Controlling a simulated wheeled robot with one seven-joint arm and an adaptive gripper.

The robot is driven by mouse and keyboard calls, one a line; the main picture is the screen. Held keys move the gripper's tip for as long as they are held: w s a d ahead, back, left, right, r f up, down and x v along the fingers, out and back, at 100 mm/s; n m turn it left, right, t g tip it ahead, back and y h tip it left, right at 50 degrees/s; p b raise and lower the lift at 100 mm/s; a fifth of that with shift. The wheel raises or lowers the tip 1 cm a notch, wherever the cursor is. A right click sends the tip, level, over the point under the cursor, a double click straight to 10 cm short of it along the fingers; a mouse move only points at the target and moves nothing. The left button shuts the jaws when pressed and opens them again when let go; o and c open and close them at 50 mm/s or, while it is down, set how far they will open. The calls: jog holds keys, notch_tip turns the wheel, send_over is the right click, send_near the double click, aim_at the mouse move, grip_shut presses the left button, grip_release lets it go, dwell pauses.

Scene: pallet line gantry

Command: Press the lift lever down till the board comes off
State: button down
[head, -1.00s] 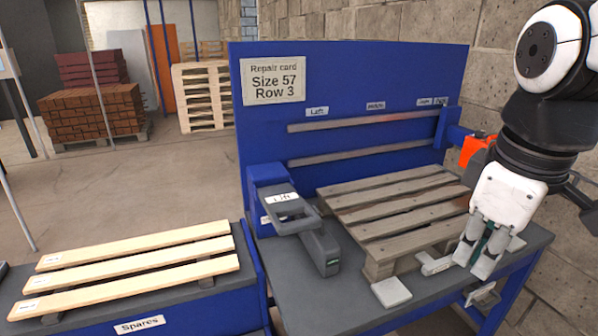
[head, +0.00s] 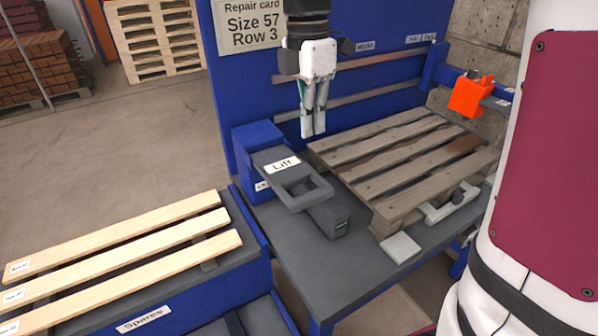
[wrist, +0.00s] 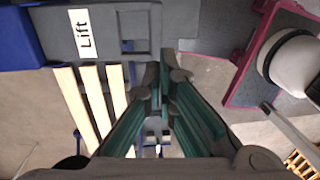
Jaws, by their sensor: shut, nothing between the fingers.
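The lift lever (head: 308,196) is a grey arm with a looped handle and a white "Lift" label, on a blue housing (head: 258,142) left of the pallet. It also shows in the wrist view (wrist: 110,25). My gripper (head: 313,134) points down with its fingers together and empty, above and behind the handle in the head view, apart from it. In the wrist view its fingertips (wrist: 166,62) are just right of the handle loop. The weathered pallet (head: 385,165) lies on the bench with its top boards in place; one board has a dark brown patch (head: 455,147).
Several pale spare boards (head: 120,245) lie on the spares bench at left. An orange block (head: 470,95) on a blue arm stands behind the pallet's right end. A blue back panel (head: 245,85) with a repair card (head: 250,25) rises behind. A grey clamp (head: 450,205) sits at the pallet's front.

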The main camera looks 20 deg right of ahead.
aim_at(314, 195)
jog(key=shift+f, duration=0.1)
jog(key=f, duration=0.4)
jog(key=s+f, duration=0.1)
jog(key=f, duration=0.4)
jog(key=f+p, duration=0.1)
jog(key=f, duration=0.3)
jog(key=shift+s+d+f, duration=0.2)
jog(key=shift+s+f, duration=0.05)
jog(key=shift+f, duration=0.15)
